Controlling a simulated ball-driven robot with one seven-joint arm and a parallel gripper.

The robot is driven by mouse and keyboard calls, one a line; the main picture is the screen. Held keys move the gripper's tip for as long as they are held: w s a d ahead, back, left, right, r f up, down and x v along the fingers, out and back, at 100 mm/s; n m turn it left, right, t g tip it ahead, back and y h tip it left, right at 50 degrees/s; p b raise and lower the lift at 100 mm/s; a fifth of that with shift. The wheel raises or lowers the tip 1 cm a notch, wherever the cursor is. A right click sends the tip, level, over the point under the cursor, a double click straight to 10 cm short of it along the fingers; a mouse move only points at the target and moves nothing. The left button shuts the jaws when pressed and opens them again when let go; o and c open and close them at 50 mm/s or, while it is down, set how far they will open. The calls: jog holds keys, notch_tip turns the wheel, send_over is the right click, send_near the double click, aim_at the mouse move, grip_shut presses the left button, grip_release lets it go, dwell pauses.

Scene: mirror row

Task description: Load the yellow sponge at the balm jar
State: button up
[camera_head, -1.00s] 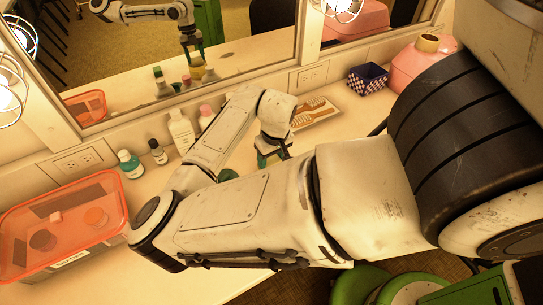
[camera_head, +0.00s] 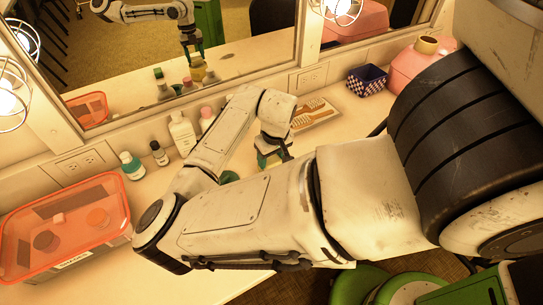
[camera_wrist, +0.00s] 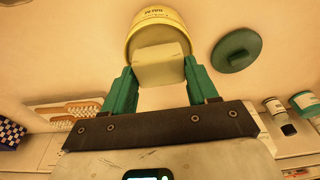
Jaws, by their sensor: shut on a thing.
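The yellow sponge (camera_wrist: 160,66) is a pale block between the green fingertips of my gripper (camera_wrist: 162,82) in the wrist view. The gripper is shut on it. The balm jar (camera_wrist: 160,22) is round and yellow with a printed label, and shows just beyond the sponge. The sponge overlaps the jar in this view, and I cannot tell whether they touch. A green lid (camera_wrist: 236,50) lies off the jar, to its right. In the head view my arm hides most of the jar and sponge; the lid (camera_head: 229,177) shows by the forearm.
Several bottles stand along the mirror wall, including a white one (camera_head: 182,132) and a teal one (camera_head: 131,165). An orange-lidded box (camera_head: 62,222) is at the left. A tray with brushes (camera_head: 315,112), a checkered box (camera_head: 367,79) and a pink case (camera_head: 415,65) are at the back right.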

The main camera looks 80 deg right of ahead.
aim_at(271, 160)
jog(key=shift+r+p, duration=2.5)
jog(key=shift+r, duration=0.45)
